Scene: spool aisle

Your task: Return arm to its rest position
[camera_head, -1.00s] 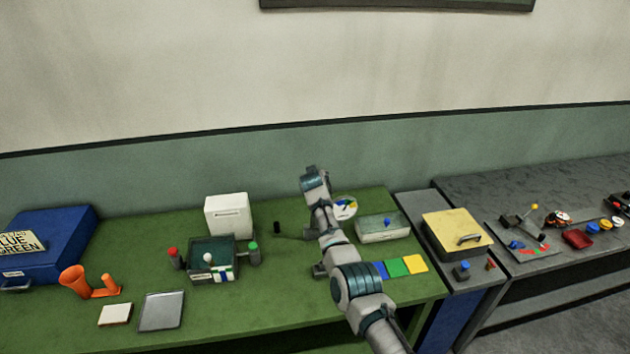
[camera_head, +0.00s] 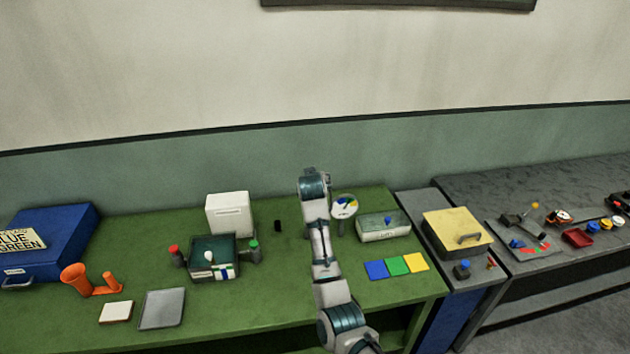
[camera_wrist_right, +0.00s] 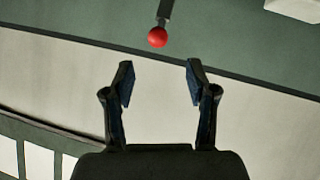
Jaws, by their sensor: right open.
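My right arm (camera_head: 325,250) rises from the bottom edge in the head view and stands over the green table, its upper end near the back edge. I cannot make out its gripper in that view. In the right wrist view the right gripper (camera_wrist_right: 160,82) is open, with nothing between its two dark fingers. A red ball (camera_wrist_right: 157,37) on a dark rod shows beyond the fingertips, apart from them. My left arm and gripper are not in view.
On the green table (camera_head: 270,300) are a dark box (camera_head: 213,247), a white box (camera_head: 229,213), a round dial (camera_head: 345,206), a lidded case (camera_head: 384,232) and coloured tiles (camera_head: 397,266). A yellow-lidded box (camera_head: 452,229) stands to the right. The table's front middle is clear.

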